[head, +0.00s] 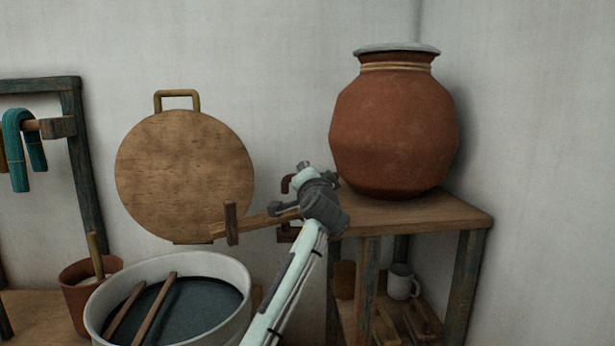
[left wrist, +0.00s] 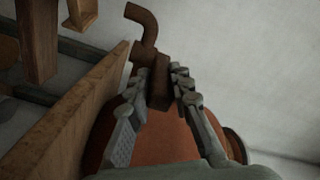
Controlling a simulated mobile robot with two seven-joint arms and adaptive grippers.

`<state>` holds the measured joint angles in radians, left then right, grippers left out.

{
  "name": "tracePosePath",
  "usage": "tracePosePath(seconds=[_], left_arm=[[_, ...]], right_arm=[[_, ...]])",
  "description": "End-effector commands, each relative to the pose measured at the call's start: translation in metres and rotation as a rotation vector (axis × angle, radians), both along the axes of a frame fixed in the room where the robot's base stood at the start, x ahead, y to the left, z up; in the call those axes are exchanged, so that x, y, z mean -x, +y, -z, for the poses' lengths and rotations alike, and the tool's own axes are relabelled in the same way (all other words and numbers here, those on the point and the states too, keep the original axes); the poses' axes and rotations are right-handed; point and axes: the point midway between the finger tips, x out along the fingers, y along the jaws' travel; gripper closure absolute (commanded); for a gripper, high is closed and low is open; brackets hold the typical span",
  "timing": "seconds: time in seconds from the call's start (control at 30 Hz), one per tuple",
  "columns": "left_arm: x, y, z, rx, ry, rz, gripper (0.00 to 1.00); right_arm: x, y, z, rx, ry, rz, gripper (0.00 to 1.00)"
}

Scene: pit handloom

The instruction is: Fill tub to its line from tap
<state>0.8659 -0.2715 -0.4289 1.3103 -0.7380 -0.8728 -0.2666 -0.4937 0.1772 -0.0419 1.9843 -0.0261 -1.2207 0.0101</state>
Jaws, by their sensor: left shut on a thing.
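A pale round tub (head: 240,272) stands at the lower left of the head view with dark liquid inside. Two wooden sticks lie across it. I cannot make out its fill line. A dark brown tap (head: 286,183) with a bent end shows beside the clay pot, partly hidden by my gripper. My left gripper (head: 281,208) is at the tap, right of and above the tub. In the left wrist view my left gripper (left wrist: 168,82) is shut on the dark block of the tap (left wrist: 143,22). No flowing water shows. My right gripper is out of view.
A large clay pot (head: 395,125) with a lid stands on a wooden stand (head: 440,213). A white mug (head: 402,282) is below. A round wooden board (head: 185,172) leans on the wall. A wooden bar (head: 255,223) extends near the gripper. A small brown pot (head: 78,290) is left of the tub.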

Motion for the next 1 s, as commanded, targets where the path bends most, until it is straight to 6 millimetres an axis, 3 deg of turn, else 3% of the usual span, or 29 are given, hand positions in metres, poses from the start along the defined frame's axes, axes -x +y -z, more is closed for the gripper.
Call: tracePosePath(seconds=[0.57, 0.6, 0.77, 1.0], left_arm=[[-0.0008, 0.0006, 0.0006, -0.001, 0.002, -0.008, 1.0], [-0.0008, 0.0007, 0.0005, 0.0, 0.002, -0.008, 0.78], [-0.0007, 0.0004, 0.0004, 0.0, 0.001, -0.007, 0.58], [-0.0005, 0.0, 0.0, 0.0, 0.0, -0.007, 0.58]], right_arm=[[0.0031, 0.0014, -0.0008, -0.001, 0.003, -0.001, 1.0], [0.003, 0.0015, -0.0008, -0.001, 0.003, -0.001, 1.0], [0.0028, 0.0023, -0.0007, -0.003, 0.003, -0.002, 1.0], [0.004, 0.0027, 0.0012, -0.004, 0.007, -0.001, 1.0]])
